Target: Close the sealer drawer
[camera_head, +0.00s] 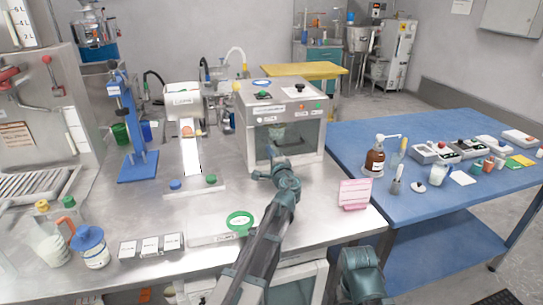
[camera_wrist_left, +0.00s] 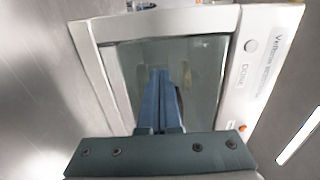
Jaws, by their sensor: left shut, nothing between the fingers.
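The sealer (camera_head: 310,153) is a pale metal box with a see-through front panel, standing at the right end of the steel counter. In the left wrist view the sealer's clear panel and frame (camera_wrist_left: 275,68) fill the middle, with lettering and "DONE" along one side. My left gripper (camera_head: 256,176) is shut and empty, just in front of the panel's lower left. Its fingers (camera_wrist_left: 160,72) lie together over the panel in the wrist view; I cannot tell whether they touch it. My right gripper does not show.
A pink card stand (camera_head: 355,193) stands right of my left arm, near the counter's edge. A green ring (camera_head: 240,221) lies left of it. A blue stand (camera_head: 137,130) is farther left. The blue table (camera_head: 440,205) at right holds a brown pump bottle (camera_head: 374,160).

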